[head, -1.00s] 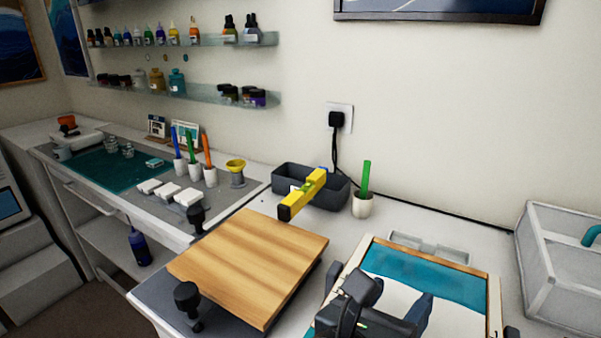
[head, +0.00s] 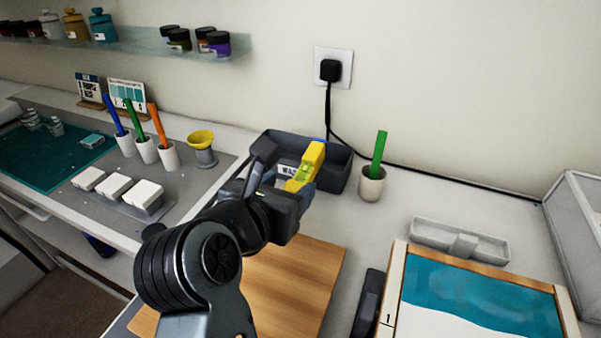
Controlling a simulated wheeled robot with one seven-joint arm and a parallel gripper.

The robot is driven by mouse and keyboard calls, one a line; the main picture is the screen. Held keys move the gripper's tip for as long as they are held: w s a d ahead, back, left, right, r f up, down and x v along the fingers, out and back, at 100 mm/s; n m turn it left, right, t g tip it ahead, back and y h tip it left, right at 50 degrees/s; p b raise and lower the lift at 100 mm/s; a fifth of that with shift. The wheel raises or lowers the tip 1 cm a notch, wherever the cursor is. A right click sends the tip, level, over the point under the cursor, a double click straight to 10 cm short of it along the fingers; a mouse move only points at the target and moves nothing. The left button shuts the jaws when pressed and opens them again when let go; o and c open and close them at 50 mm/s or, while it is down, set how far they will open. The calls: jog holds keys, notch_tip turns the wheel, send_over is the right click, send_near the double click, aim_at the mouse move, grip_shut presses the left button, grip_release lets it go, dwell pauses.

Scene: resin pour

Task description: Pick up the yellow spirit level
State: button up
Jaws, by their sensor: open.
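The yellow spirit level (head: 313,156) rests tilted on the dark grey bin (head: 334,177), its upper end above the bin's rim. Its lower part is hidden behind my gripper. My gripper (head: 284,178) is open, with one finger on each side of the level in this view. I cannot tell whether the fingers touch it.
A white cup with a green stick (head: 373,183) stands right of the bin, and a yellow funnel-like cup (head: 202,148) stands left. The wooden board (head: 300,285) lies below my arm. A framed teal panel (head: 480,300) is at the right. A black cable (head: 440,185) runs along the wall.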

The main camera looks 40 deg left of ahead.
aim_at(299, 176)
jog(key=x, duration=0.4)
jog(key=shift+w+a+p, duration=0.2)
jog(key=shift+p, duration=0.1)
grip_shut()
dwell(0.3)
jog(key=shift+r, duration=0.1)
